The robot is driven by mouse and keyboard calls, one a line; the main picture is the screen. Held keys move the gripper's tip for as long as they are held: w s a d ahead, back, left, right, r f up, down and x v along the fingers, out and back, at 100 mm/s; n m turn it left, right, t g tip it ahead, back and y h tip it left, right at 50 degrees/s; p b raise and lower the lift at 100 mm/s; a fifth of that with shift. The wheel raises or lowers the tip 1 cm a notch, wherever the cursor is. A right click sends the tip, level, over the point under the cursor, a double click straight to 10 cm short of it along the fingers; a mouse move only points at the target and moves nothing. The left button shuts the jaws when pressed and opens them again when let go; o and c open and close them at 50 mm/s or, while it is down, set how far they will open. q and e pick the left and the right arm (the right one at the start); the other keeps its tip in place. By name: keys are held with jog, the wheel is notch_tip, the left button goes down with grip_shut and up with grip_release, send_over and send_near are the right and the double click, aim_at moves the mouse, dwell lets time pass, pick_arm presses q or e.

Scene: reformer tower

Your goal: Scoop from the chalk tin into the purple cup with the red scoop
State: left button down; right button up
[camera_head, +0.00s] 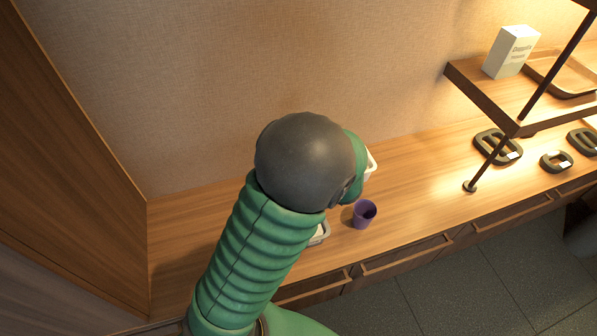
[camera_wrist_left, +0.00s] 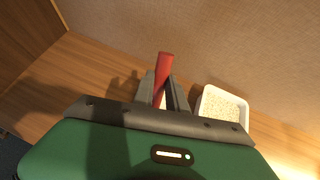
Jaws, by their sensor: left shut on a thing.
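The purple cup (camera_head: 364,213) stands upright on the wooden counter, right of my left arm in the head view. My left gripper (camera_wrist_left: 163,92) is shut on the red scoop (camera_wrist_left: 165,68), whose red handle sticks up from the fingers in the left wrist view. The scoop's bowl is hidden. A white tin (camera_wrist_left: 209,98) with pale granular contents, apparently the chalk tin, stands to the right of the gripper, apart from it. In the head view my arm hides the gripper and scoop. My right gripper is in no view.
Two pale container rims show beside my arm, one behind the cup (camera_head: 371,165) and one left of it (camera_head: 321,234). A shelf (camera_head: 485,90) with a white box (camera_head: 511,52) stands right. Dark ring-shaped objects (camera_head: 497,147) lie below. Counter between cup and shelf post is clear.

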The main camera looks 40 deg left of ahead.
pick_arm(q)
jog(key=shift+w+d+f+m+t, duration=0.2)
jog(key=shift+f+m+t, duration=0.2)
jog(key=shift+m+t, duration=0.15)
jog(key=shift+w+d+f+m+t, duration=0.1)
jog(key=shift+w+f+m+t, duration=0.1)
jog(key=shift+f+m+t, duration=0.25)
jog(key=shift+w+d+r+m+t, duration=0.15)
jog(key=shift+w+d+m+t, duration=0.1)
jog(key=shift+m+t, duration=0.2)
jog(key=shift+b, duration=0.35)
